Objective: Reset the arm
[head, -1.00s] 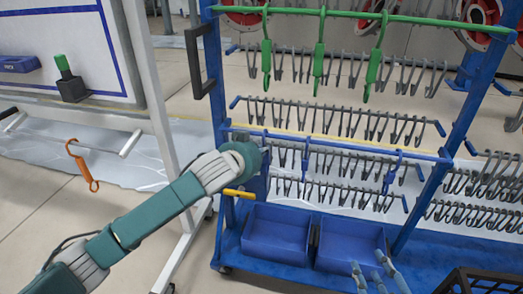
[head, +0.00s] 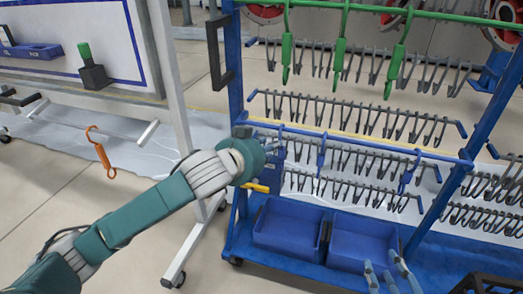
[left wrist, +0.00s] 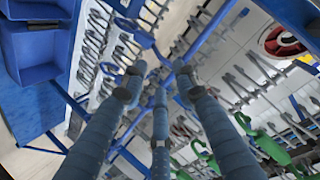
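My left arm comes in from the left, and its gripper (head: 274,147) is at the left post of the blue hook rack (head: 470,177). In the head view its fingers are small and mostly hidden behind the wrist. In the left wrist view the left gripper (left wrist: 160,80) shows three blue-grey fingers spread apart with nothing between them, and rack bars and hooks behind. My right gripper (head: 388,274) is at the bottom edge of the head view, in front of the blue bins. Its visible fingers are apart and appear empty; the rest is cut off.
The rack carries rows of grey hooks and several green hooks (head: 340,50). Two blue bins (head: 290,228) sit on its base. A dark crate (head: 485,284) is at bottom right.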

